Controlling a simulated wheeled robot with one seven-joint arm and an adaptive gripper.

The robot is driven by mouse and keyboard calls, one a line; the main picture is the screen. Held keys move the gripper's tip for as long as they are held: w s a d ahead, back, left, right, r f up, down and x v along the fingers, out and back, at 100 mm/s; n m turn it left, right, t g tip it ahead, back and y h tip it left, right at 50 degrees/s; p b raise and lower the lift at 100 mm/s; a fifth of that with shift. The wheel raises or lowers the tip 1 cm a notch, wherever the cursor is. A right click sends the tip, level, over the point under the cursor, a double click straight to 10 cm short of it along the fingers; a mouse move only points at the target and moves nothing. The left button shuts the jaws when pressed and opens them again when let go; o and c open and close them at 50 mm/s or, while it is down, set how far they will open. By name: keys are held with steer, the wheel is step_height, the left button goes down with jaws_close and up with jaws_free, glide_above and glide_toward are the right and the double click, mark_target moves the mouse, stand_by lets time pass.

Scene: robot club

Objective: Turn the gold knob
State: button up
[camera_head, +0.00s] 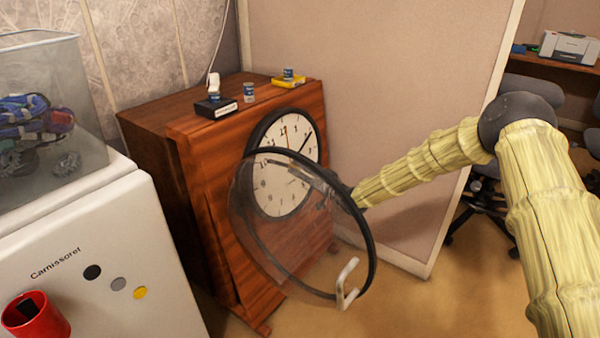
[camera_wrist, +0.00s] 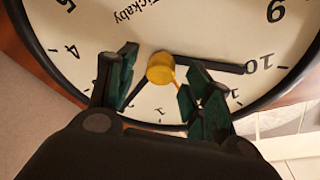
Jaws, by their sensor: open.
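The gold knob (camera_wrist: 160,68) sits at the centre of a white clock face, where the black hands meet, with a thin yellow hand beside it in the wrist view. The clock face (camera_head: 270,186) is on the front of a wooden cabinet in the head view, where I cannot make out the knob. My gripper (camera_wrist: 162,62) is open, with its green-padded fingers on either side of the knob. I cannot tell whether either finger touches it. In the head view my gripper is mostly hidden behind the clock's open glass cover.
The black-rimmed glass cover (camera_head: 372,250), with a white handle (camera_head: 346,284), stands swung open close to my arm. The wooden cabinet (camera_head: 205,230) carries small items on top. A white machine (camera_head: 120,250) with a red cup (camera_head: 36,318) is at left. A partition (camera_head: 370,70) stands behind.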

steer(key=shift+w+a, duration=0.4)
steer(key=c, duration=1)
steer(key=n+g+y, duration=0.1)
steer(key=n+g, duration=0.1)
steer(key=n, duration=0.7)
steer(key=n+g+y+b, duration=0.1)
steer(key=n+g, duration=0.1)
steer(key=n, duration=0.8)
steer(key=n+g+y+b, duration=0.1)
steer(key=n+g, duration=0.1)
steer(key=n, duration=0.7)
steer(key=shift+w+d+n, duration=0.2)
steer(key=shift+n, duration=0.1)
